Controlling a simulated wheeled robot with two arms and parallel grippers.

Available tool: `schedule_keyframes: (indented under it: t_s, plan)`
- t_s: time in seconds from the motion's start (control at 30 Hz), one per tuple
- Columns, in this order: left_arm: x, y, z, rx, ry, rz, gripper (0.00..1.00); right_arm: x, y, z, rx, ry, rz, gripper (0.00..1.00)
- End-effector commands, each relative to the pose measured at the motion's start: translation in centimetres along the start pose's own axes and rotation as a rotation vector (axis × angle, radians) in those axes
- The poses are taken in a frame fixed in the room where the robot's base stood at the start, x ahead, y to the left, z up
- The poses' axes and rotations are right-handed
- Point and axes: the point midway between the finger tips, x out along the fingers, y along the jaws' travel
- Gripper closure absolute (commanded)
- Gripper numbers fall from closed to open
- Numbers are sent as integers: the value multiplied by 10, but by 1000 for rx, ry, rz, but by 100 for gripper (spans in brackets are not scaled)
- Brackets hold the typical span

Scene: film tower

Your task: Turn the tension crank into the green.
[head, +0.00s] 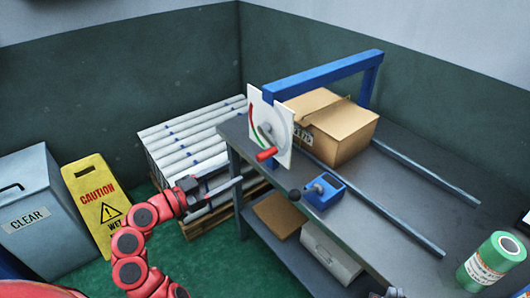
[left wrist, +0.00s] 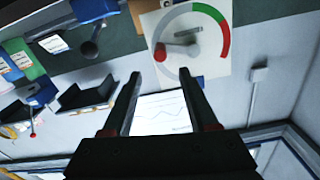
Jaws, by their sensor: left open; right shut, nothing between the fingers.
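The tension crank (head: 266,154) has a red handle and sits on a white dial panel (head: 284,137) at the near left end of the bench. The panel carries a red and green arc. In the left wrist view the crank's red knob (left wrist: 160,52) points left, and the arc's green part (left wrist: 208,12) is at the top, its red part at the right. My left gripper (head: 238,181) is open and empty, left of and below the crank, not touching it. In the left wrist view its fingers (left wrist: 164,82) point toward the panel. My right gripper (head: 393,293) barely shows at the bottom edge.
A cardboard box (head: 340,127) stands behind the panel beneath a blue frame (head: 330,70). A blue block with a lever (head: 323,190) is on the bench (head: 375,225). A green canister (head: 492,262) stands at right. A caution sign (head: 94,200) and grey bin (head: 35,215) are at left.

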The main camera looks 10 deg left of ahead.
Motion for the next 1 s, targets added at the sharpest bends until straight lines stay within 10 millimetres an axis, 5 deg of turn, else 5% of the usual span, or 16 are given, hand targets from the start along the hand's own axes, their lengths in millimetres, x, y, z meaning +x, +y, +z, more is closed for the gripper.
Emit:
schedule_keyframes:
  t_s: [0.2,0.5,0.97,1.0]
  plan:
    - [55,2,-3,-5,0,8,41,18,1,-3,0,0,0,100]
    - [110,0,-3,-2,1,2,41,32,2,-5,0,0,0,100]
    - [124,0,1,-3,0,-3,41,34,2,-6,0,0,0,100]
    - [124,0,0,-3,0,-3,48,34,2,-6,0,0,0,100]
